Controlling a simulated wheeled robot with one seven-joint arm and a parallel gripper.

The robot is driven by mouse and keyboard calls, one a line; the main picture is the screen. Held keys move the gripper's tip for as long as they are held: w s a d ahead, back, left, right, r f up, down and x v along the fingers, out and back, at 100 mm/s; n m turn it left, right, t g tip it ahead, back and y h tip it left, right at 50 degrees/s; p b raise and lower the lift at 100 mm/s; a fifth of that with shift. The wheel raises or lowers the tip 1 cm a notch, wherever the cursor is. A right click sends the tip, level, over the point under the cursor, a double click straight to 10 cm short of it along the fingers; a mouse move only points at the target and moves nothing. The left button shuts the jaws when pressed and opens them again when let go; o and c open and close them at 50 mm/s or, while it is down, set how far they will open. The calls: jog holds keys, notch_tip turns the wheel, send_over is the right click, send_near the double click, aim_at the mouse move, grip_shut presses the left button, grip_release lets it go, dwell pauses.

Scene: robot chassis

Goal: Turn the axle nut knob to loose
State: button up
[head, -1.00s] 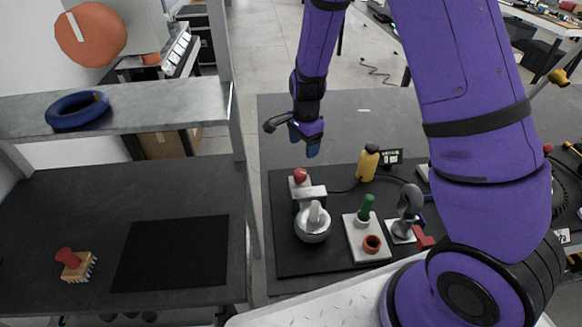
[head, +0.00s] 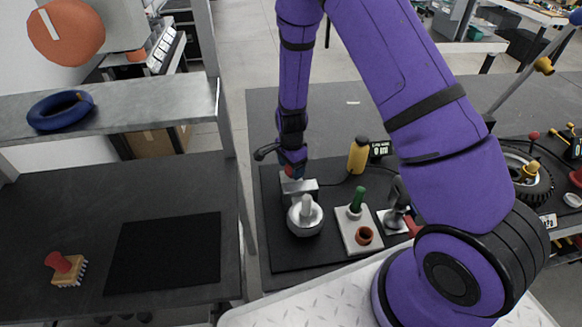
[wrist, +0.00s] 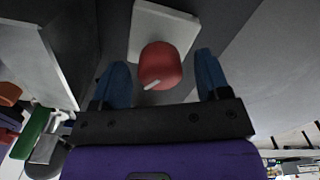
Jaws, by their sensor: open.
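A red round knob (wrist: 160,66) with a white pointer line sits on a pale square plate (wrist: 157,30) in the wrist view. I take it for the axle nut knob, but no label is readable. My gripper (wrist: 162,58) is open, with one blue finger on each side of the knob and visible gaps between. In the head view my gripper (head: 293,172) is lowered over the knob's place on the dark mat (head: 285,257), hiding most of the knob.
A grey round fixture with a pale handle (head: 306,213) stands close in front of my gripper. A shelf with a blue ring (head: 60,110) is at left.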

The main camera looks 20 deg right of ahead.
jog(key=shift+f, duration=0.3)
jog(key=c, duration=0.9)
